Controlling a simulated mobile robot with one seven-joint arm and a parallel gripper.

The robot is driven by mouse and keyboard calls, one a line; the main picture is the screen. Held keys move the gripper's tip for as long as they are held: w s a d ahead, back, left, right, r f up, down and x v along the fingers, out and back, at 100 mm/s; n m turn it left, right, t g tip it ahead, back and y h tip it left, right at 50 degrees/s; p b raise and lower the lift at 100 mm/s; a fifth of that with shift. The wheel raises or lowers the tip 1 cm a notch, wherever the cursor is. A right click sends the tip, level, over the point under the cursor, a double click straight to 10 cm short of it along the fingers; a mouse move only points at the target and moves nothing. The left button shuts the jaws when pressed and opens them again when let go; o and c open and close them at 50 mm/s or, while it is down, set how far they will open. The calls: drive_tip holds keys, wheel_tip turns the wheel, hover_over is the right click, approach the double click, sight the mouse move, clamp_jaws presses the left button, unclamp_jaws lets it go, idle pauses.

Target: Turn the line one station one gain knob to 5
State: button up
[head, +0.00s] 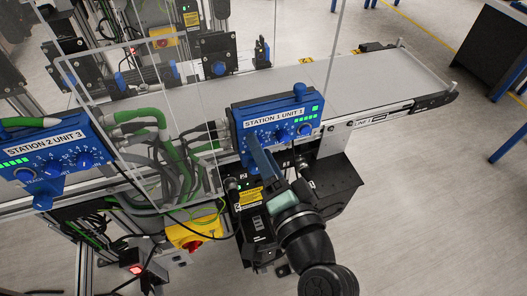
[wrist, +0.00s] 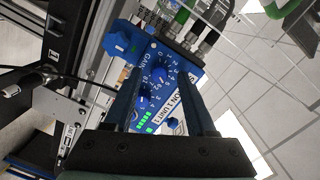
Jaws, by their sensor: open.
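The blue STATION 1 UNIT 1 panel (head: 275,117) is mounted at the front side of the conveyor in the head view. It has knobs, printed scales and lit green bars. In the head view my gripper (head: 256,146) covers the panel's lower left part. I cannot read the knob settings or tell contact.
A similar STATION 2 UNIT 3 panel (head: 50,153) stands at the left. Green and grey cables (head: 170,160) and a yellow box (head: 194,229) lie left of my arm. Clear guard sheets (head: 150,100) rise beside the conveyor belt (head: 370,80).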

drive_tip(key=b+v, duration=0.3)
drive_tip(key=v, duration=1)
drive_tip(key=w+r+n+t+h+p, duration=0.1)
drive_tip(key=w+r+n+t+p, duration=0.3)
drive_tip(key=r, duration=0.6)
drive_tip(key=w+r+n+h+b, duration=0.1)
drive_tip(key=w+r+n, duration=0.1)
drive_tip(key=w+r, duration=0.55)
drive_tip(key=s+a+r+n+t+h+p, duration=0.1)
drive_tip(key=s+r+t, duration=0.1)
drive_tip(key=r, duration=0.7)
drive_tip(key=s+a+r+n+t+h, duration=0.1)
drive_tip(key=s+a+r+t, duration=0.1)
drive_tip(key=r, duration=0.7)
drive_tip(key=s+a+r+t+h+p, duration=0.1)
drive_tip(key=s+r+t+h, duration=0.1)
drive_tip(key=r, duration=0.7)
drive_tip(key=shift+a+n+t+p, duration=0.3)
drive_tip(key=shift+a+n+t, duration=0.1)
drive_tip(key=shift+t, duration=0.1)
drive_tip(key=shift+r, duration=0.1)
